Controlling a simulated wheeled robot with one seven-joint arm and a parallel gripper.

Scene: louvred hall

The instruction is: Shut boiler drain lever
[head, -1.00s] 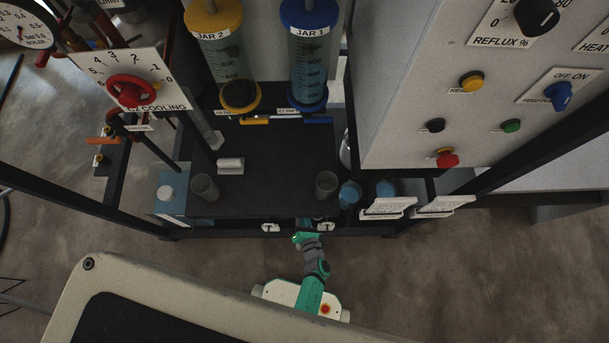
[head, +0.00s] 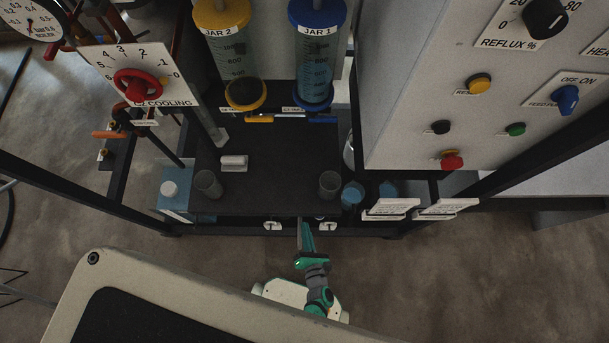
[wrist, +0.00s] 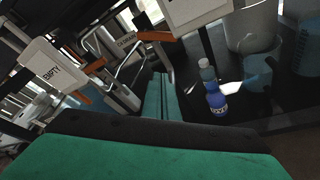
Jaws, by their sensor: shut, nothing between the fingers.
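An orange lever handle (head: 108,134) shows at the left of the rig in the head view, below the red cooling wheel (head: 137,87). I cannot read a drain label on it. In the wrist view, one orange handle (wrist: 155,36) is beyond the fingertips at the top, and another orange bar (wrist: 92,67) is to the left; I cannot tell which is the boiler drain lever. My gripper (head: 305,228) is at the rig's front edge, well right of the head view's orange handle. Its teal fingers (wrist: 161,90) are together and empty, apart from both handles.
A dark shelf (head: 280,170) holds grey cups (head: 208,183) and a white cylinder (head: 234,162). Jars (head: 222,55) stand behind it. A blue-labelled bottle (wrist: 214,97) is right of my fingers. White tags (head: 390,208) hang at right. The floor in front is clear.

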